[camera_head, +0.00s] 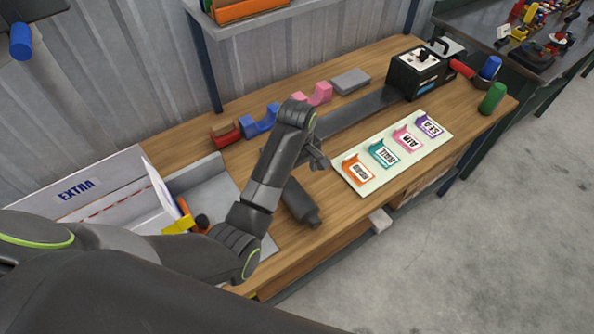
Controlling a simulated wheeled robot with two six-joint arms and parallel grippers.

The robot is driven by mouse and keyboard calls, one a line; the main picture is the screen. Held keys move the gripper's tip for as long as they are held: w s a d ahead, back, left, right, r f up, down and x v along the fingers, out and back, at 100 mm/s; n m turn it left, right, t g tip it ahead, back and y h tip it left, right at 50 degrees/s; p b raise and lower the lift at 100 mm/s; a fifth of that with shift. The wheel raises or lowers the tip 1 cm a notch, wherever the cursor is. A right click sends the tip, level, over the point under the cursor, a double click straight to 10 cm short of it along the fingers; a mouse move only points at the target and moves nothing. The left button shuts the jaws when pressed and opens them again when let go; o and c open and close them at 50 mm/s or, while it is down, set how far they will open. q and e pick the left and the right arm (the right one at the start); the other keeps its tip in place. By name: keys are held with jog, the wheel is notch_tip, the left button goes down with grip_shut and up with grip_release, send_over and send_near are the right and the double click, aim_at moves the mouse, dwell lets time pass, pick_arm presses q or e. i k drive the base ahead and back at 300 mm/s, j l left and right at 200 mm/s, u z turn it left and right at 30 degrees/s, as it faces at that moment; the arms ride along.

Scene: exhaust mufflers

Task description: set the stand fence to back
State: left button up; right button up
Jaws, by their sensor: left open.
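No part in view is clearly marked as the stand fence, and I cannot tell its setting. A long dark flat bed (352,119) runs along the bench to a black box-shaped machine (418,72) at the back right. My left arm reaches over the bench from the lower left and hides part of the bed's left end. My left gripper (318,160) is open, above the bench between the bed and the pale label board. I see nothing between its fingers. My right gripper is not in view.
A pale board (352,180) holds several coloured labelled holders. Red, blue and pink cradles (318,94) and a grey block (351,81) line the back. A white box marked EXTRA (100,190) stands left.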

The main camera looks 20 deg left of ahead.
aim_at(202, 225)
jog(key=k+l, duration=0.2)
jog(key=k, duration=0.3)
jog(key=k+l, duration=0.2)
jog(key=k, duration=0.25)
